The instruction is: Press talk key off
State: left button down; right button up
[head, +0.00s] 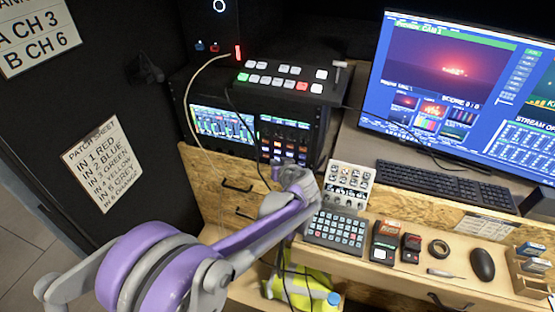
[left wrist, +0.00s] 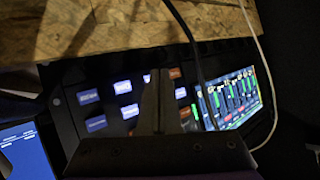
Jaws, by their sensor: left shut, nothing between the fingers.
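A black key panel (head: 286,128) with rows of lit keys sits in the rack beside a screen with coloured level bars (head: 222,124). In the left wrist view the panel (left wrist: 110,108) shows blue-white keys and a few orange ones. Their labels are too small and dark to read, so I cannot tell which is the talk key or its state. My left gripper (head: 277,172) is just below and in front of the panel; its shut, empty fingers (left wrist: 160,74) point towards the keys. I cannot tell whether they touch one. My right gripper is not in view.
A switcher (head: 285,82) with white keys sits above the rack. A dark cable (left wrist: 188,40) hangs across the panel's front near my fingers. A small mixer (head: 348,185), a keypad (head: 337,232) and a keyboard (head: 445,183) lie to the right. A wooden ledge (left wrist: 90,28) borders the panel.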

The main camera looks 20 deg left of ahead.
pick_arm(q)
jog(key=shift+w, duration=0.3)
jog(key=shift+s, duration=0.15)
dwell(0.3)
jog(key=shift+s, duration=0.6)
jog(key=s, duration=0.6)
jog(key=shift+d, duration=0.2)
dwell(1.0)
